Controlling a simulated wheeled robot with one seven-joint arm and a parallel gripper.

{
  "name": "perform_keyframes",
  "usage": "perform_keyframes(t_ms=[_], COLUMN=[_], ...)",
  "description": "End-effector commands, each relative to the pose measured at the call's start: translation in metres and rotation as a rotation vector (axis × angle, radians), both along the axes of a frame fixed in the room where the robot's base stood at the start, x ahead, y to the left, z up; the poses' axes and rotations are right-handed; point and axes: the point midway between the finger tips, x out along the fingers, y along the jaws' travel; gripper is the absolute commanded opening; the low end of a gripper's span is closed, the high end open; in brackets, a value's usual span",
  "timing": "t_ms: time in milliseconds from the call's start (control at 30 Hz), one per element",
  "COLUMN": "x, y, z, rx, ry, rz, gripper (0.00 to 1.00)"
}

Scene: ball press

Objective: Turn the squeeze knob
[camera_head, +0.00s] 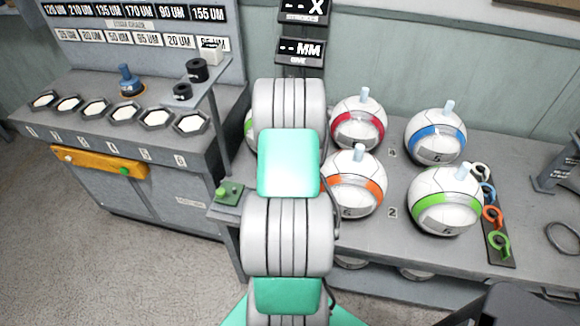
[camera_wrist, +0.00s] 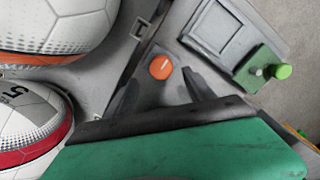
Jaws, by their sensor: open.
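In the wrist view my gripper (camera_wrist: 160,80) is open, with its two dark fingers apart and nothing held between them. A round orange knob (camera_wrist: 160,67) shows in the gap between the fingertips; I cannot tell whether they touch it. A green knob (camera_wrist: 283,71) sits on a green box at the upper right. The green box also shows in the head view (camera_head: 229,192), at the left end of the bench. No label shows which is the squeeze knob. In the head view my arm hides the gripper and the orange knob.
White balls with a red band (camera_head: 358,123), blue band (camera_head: 436,136), orange band (camera_head: 351,183) and green band (camera_head: 445,200) stand on the bench. In the wrist view, two balls lie close at left. A rack of coloured clips (camera_head: 492,215) is at right. A grey console (camera_head: 150,140) stands left.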

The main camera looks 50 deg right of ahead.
Motion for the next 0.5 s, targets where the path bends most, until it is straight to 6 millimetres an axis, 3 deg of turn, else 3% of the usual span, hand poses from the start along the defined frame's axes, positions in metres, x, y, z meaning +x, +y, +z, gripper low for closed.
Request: perform_keyframes(t_ms=[300, 500], x=[0.001, 0.001], y=[0.001, 0.001], z=[-0.057, -0.066], rx=[0.000, -0.003], ry=[0.001, -0.002], rz=[0.000, 0.000], gripper=[0.62, 0.62])
